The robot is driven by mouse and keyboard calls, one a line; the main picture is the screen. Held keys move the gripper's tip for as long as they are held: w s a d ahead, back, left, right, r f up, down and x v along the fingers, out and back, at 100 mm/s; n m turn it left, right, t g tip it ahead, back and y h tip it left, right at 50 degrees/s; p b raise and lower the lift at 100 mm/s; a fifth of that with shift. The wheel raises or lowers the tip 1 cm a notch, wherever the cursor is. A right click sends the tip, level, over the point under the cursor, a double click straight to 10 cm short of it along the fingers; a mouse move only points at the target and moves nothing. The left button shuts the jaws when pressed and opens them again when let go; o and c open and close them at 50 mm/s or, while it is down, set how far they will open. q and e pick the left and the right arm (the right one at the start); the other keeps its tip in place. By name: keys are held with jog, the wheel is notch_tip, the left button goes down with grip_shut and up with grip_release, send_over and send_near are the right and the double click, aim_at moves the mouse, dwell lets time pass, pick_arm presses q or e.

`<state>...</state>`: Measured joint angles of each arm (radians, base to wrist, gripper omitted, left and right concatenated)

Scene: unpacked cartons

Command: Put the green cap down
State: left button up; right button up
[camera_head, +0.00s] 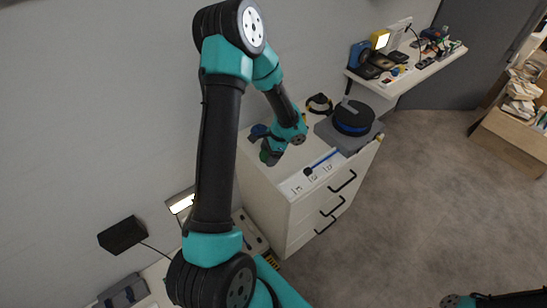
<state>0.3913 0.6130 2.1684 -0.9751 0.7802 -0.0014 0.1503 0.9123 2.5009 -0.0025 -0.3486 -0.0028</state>
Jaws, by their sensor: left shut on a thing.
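My left arm reaches over the white drawer cabinet (262,189). Its gripper (268,154) points down at the left part of the cabinet top and is shut on the green cap (271,159). Only a small dark green part of the cap shows at the fingertips. I cannot tell whether the cap touches the cabinet top. A dark blue cap (259,131) lies just behind the gripper. Part of my right arm shows at the bottom right edge, with its end (452,300) low in the picture; its jaws are too small to read.
A black and blue round device (353,118) on a grey base stands at the cabinet's right. A blue-handled tool (322,162) lies near the front edge, and a black and yellow ring (319,104) lies at the back. A shelf (402,83) with several items and a carton (511,143) are farther right.

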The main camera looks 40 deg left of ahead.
pick_arm(q)
jog(key=shift+a, duration=0.15)
jog(key=shift+w+a, duration=0.15)
jog(key=shift+w+a+f, duration=0.15)
jog(key=shift+a+f, duration=0.05)
jog(key=shift+f, duration=1.6)
jog(key=shift+f, duration=0.15)
jog(key=o, duration=0.8)
jog(key=v, duration=1.2)
jog(key=shift+w+d, duration=0.1)
